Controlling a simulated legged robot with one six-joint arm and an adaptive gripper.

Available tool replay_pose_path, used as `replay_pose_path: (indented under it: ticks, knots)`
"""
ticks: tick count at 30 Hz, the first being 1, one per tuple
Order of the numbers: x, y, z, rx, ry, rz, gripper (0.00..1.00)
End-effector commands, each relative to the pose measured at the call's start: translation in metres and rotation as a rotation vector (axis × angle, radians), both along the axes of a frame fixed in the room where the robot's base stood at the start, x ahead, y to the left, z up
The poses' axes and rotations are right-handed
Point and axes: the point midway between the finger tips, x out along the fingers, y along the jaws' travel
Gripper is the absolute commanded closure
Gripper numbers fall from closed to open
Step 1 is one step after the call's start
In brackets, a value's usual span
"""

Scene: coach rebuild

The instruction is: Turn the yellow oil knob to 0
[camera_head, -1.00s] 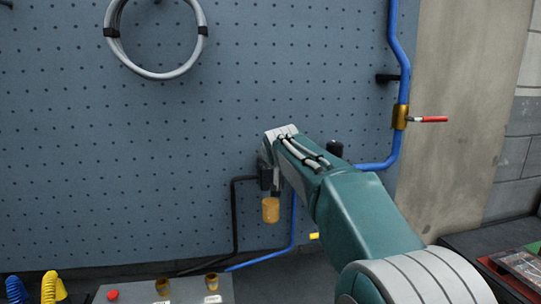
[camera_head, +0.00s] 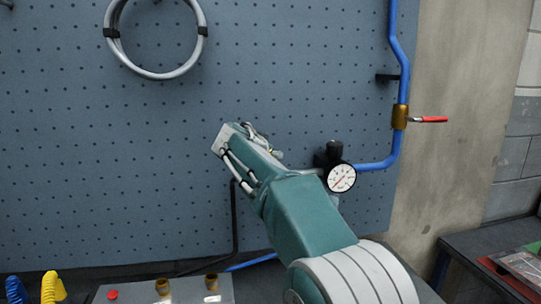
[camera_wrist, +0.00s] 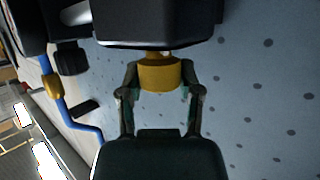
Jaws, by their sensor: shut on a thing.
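The yellow knob (camera_wrist: 160,74) shows in the wrist view below a large black block (camera_wrist: 158,22), which hides the area above it. My gripper (camera_wrist: 160,82) has one finger on each side of the knob and is shut on it. In the head view my green arm covers the knob and my gripper, so neither shows there. No number or mark is readable on the knob.
A round white gauge (camera_head: 341,178) sits right of my arm, at the end of a blue pipe (camera_head: 376,164). A brass valve (camera_head: 400,117) with a red handle (camera_head: 430,119) is above right. A coiled grey hose (camera_head: 153,70) hangs upper left. A grey box (camera_head: 190,291) stands below.

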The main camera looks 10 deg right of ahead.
Motion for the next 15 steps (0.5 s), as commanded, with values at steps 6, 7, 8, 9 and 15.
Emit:
replay_pose_path:
  ticks: [6,7,8,9,15]
  knots:
    - [0.0017,0.0023,-0.0036,0.003,0.004,-0.108,1.0]
    - [0.0016,0.0022,-0.0039,0.002,0.005,-0.119,1.0]
    - [0.0016,0.0023,-0.0035,0.002,0.005,-0.129,1.0]
    - [0.0014,0.0023,-0.0033,0.002,0.005,-0.14,1.0]
    - [0.0013,0.0023,-0.0039,0.003,0.007,-0.172,1.0]
